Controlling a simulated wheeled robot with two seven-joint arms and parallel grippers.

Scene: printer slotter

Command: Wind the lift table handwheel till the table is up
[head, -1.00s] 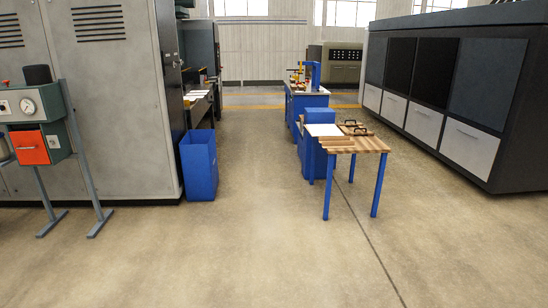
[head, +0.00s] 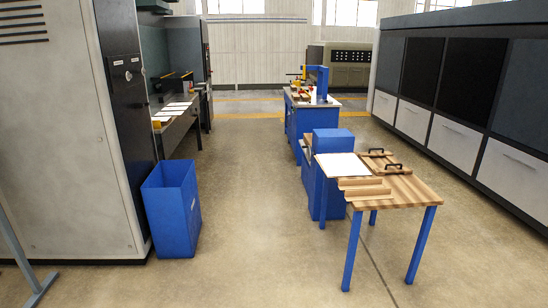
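No handwheel can be made out in the head view, and I cannot tell which piece is the lift table. A wooden-topped table (head: 412,188) with blue legs stands at the right, with wooden strips, a white sheet (head: 341,165) and boards with black handles on it. A blue cabinet (head: 333,144) stands just behind its left side. Farther back is a blue machine (head: 322,82) on a blue bench (head: 306,122), with small yellow and red parts too small to tell apart. Neither of my grippers is in view.
An open blue bin (head: 172,208) stands at the left beside a tall grey cabinet (head: 65,130). A dark bench with papers (head: 172,112) lies behind it. A long dark machine (head: 455,92) lines the right. The floor (head: 245,200) down the middle is clear.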

